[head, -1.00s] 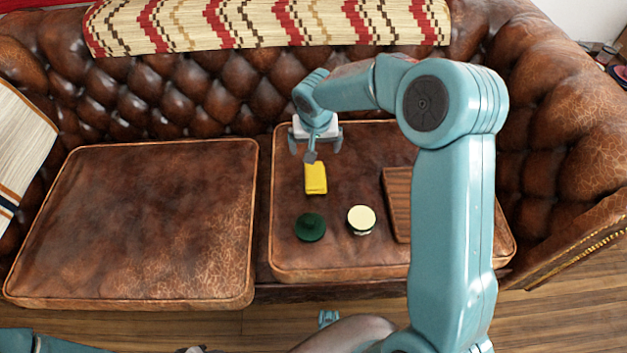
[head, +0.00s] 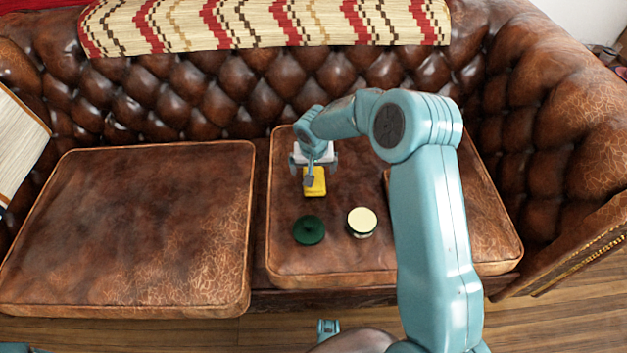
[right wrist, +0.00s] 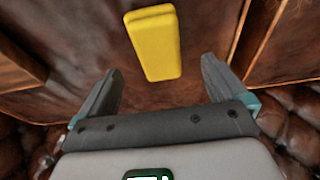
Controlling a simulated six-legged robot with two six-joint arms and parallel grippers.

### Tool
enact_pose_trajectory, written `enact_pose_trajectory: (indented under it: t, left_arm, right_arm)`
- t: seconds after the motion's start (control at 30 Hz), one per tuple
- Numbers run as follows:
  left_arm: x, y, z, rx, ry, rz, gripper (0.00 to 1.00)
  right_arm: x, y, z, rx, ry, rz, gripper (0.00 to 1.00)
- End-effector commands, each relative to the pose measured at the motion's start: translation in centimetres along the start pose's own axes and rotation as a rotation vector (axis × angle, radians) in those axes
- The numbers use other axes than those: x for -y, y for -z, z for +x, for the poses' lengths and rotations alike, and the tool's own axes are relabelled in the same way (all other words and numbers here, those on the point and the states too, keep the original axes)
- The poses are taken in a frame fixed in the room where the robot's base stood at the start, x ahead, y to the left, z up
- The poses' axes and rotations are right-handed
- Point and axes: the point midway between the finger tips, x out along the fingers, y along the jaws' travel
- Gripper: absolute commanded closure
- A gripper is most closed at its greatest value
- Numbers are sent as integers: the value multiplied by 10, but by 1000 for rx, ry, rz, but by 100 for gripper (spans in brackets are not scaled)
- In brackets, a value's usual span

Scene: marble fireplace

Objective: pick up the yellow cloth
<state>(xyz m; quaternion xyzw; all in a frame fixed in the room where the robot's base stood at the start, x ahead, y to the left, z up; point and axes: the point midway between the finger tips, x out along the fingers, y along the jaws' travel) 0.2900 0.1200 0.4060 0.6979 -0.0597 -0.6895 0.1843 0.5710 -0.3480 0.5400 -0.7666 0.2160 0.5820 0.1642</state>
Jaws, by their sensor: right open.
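The yellow cloth (head: 315,186), a small folded block, lies on the right seat cushion of the brown leather sofa. In the head view my right gripper (head: 318,180) is over its far part and hides some of it. In the right wrist view the cloth (right wrist: 154,43) shows beyond the fingertips, in line with the gap between them. My right gripper (right wrist: 160,85) is open with nothing between its fingers. My left gripper cannot be made out in the head view.
On the same cushion (head: 290,262) are a dark green round object (head: 308,230) and a cream-topped round container (head: 361,222), both nearer than the cloth. A brown wooden board is mostly hidden behind my right arm. The left cushion (head: 130,230) is bare.

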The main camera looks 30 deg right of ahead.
Motion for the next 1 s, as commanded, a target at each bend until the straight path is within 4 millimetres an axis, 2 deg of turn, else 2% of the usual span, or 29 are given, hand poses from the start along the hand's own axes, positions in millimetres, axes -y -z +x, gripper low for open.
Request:
enact_pose_trajectory:
  t: [0.3,0.53,0.7,0.77,1.0]
  left_arm:
    - [6,0,15,0,0,0,57]
    - [5,0,14,0,0,0,57]
    - [5,0,14,0,0,0,57]
    - [5,0,14,0,0,0,57]
    - [5,0,14,0,0,0,57]
  right_arm:
    - [-2,-4,48,2,-1,1,1]
    - [-2,-2,48,0,0,1,1]
    - [-2,-3,48,1,0,0,56]
    - [-2,-3,48,1,0,0,61]
    - [-2,-3,48,2,-1,0,61]
